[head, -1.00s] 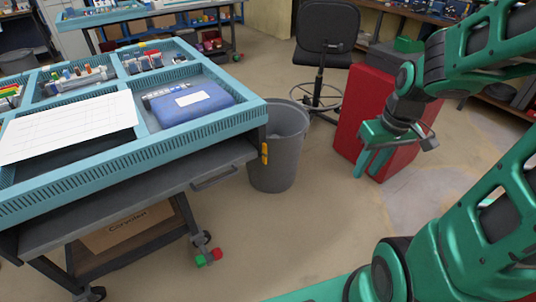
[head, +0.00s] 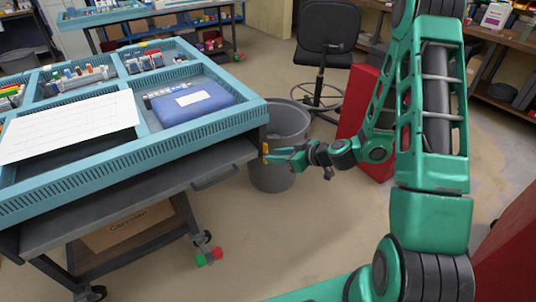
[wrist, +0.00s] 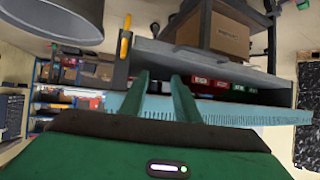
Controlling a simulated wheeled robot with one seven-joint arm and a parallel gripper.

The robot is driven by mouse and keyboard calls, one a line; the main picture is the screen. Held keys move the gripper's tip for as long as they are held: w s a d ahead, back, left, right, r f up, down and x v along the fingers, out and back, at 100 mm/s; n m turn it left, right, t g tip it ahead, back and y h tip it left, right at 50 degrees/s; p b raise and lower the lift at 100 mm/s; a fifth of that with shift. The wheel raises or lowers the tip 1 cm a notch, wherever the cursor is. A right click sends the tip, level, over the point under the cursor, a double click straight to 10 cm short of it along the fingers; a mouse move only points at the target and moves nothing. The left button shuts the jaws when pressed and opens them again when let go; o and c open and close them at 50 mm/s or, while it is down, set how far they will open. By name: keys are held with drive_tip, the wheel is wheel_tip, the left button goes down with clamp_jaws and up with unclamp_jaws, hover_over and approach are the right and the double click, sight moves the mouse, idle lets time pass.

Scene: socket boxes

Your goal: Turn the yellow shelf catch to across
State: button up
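The yellow shelf catch (head: 265,149) is a small bar at the right front corner of the trolley, by the end of the grey shelf (head: 130,205). It stands upright along the corner post. The wrist view, which is upside down, shows the catch (wrist: 126,36) ahead of and left of the fingers, lengthwise up and down the picture. My gripper (head: 284,157) is close to the catch from the right in the head view. Its two green fingers (wrist: 159,97) are apart with nothing between them. I cannot tell whether a fingertip touches the catch.
A grey bin (head: 270,178) stands on the floor just behind my gripper and beside the trolley. A blue tray top (head: 150,157) with a blue case (head: 193,105) overhangs the shelf. A red cabinet (head: 358,95) stands behind my arm. Floor in front is clear.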

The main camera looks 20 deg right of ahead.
sight(267, 151)
drive_tip(key=w+d+f+m+t+h, duration=0.3)
drive_tip(key=w+d+f, duration=0.1)
drive_tip(key=f, duration=0.2)
drive_tip(key=x, duration=1)
drive_tip(key=shift+a+r, duration=0.1)
drive_tip(key=shift+a, duration=0.2)
clamp_jaws()
